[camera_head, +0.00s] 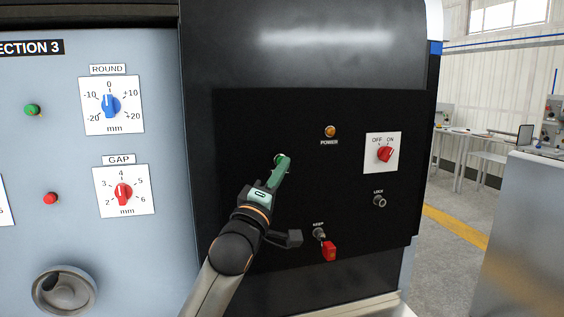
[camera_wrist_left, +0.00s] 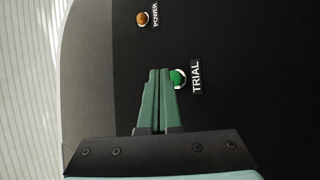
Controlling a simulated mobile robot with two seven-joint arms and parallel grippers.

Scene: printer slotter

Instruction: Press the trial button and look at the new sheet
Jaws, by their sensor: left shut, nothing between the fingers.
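The trial button (camera_wrist_left: 179,78) is a round green button with a pale rim on the black control panel, beside a label reading TRIAL. In the head view only a sliver of the button (camera_head: 279,158) shows behind my fingertips. My left gripper (camera_head: 284,160) is shut and empty, its green fingers pointing at the panel over the button. In the left wrist view the fingertips (camera_wrist_left: 158,72) lie just beside the button and partly cover its edge. I cannot tell whether they touch it. No sheet is in view, and my right gripper is not in view.
The panel also carries an amber POWER lamp (camera_head: 330,131), a red OFF/ON knob (camera_head: 385,154), a LOCK keyhole (camera_head: 379,201) and a switch with a red tag (camera_head: 329,251). Left are the blue ROUND dial (camera_head: 111,105) and red GAP dial (camera_head: 123,192).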

